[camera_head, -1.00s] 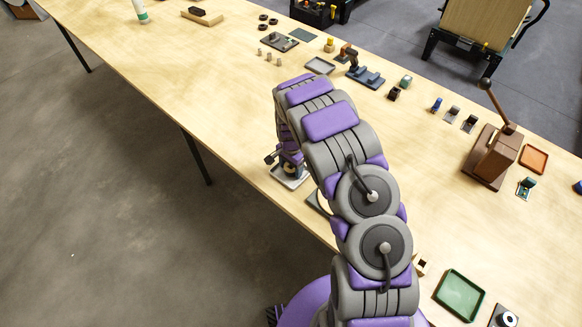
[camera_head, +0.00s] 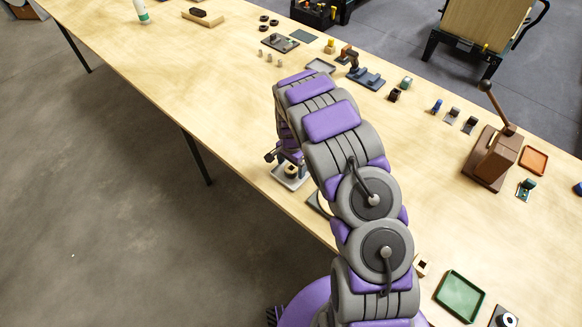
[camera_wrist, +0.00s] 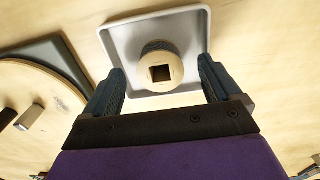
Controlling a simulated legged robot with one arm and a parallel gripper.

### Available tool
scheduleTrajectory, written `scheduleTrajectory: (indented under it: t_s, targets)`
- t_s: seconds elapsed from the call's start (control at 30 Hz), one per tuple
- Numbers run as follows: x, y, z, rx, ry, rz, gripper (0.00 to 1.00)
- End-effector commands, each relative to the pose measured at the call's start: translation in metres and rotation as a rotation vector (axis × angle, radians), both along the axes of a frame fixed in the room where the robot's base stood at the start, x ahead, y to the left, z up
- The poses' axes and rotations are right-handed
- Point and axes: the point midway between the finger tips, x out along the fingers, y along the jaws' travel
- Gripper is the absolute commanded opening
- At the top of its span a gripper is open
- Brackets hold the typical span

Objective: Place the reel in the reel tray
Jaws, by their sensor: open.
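The reel (camera_wrist: 160,53) is a cream round piece with a dark square hole. In the wrist view it stands inside the pale grey square reel tray (camera_wrist: 120,40), apart from my fingers. My gripper (camera_wrist: 161,66) is open, with one dark finger on each side of the reel and gaps to both. In the head view my gripper (camera_head: 284,155) is just above the reel (camera_head: 291,170). The tray (camera_head: 292,184) lies near the table's front edge there, and my arm hides part of this area.
In the wrist view, a round wooden disc (camera_wrist: 40,95) on a dark base lies left of the tray. A green tray (camera_head: 460,296) is at the lower right of the table. A brown lever press (camera_head: 492,155) stands at the right. Bare tabletop (camera_head: 200,90) extends left of my arm.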

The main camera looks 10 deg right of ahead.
Motion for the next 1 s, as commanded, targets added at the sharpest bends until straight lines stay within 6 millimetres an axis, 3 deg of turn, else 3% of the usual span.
scheduleTrajectory:
  t_s: [0.4, 0.73, 0.87, 1.0]
  targets:
    - [0.002, 0.000, 0.085, -0.001, -0.008, 0.001, 0.91]
    - [-0.001, -0.001, 0.105, -0.002, 0.000, 0.005, 0.91]
    - [-0.014, -0.007, 0.129, -0.014, 0.004, 0.035, 0.91]
    - [-0.044, -0.015, 0.172, -0.032, 0.014, 0.104, 0.91]
